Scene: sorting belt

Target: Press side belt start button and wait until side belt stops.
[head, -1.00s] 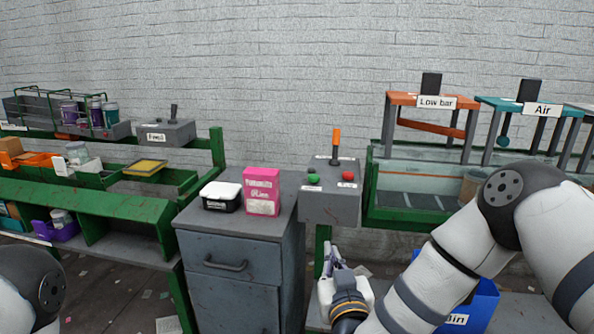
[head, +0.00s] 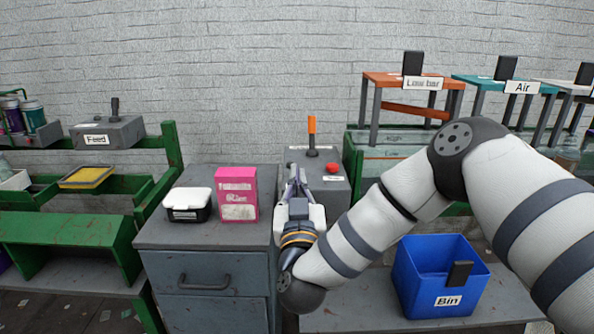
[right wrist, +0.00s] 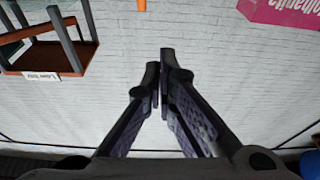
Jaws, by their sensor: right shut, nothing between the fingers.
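The grey control box (head: 331,189) stands just right of the cabinet, with an orange-tipped lever (head: 312,130) and a red button (head: 332,168) on top. The green button is hidden behind my right gripper (head: 295,176). That gripper is shut and empty, its fingers reaching up at the left part of the box; I cannot tell whether they touch it. In the right wrist view the closed fingertips (right wrist: 160,65) show against the brick wall, with the orange lever (right wrist: 141,5) at the top edge. My left gripper is out of view.
A white-lidded black container (head: 188,204) and a pink box (head: 237,195) stand on the grey cabinet (head: 210,235) left of the gripper. A blue bin (head: 441,277) is at lower right. Orange "Low bar" (head: 400,79) and teal "Air" (head: 497,80) frames stand behind my right arm.

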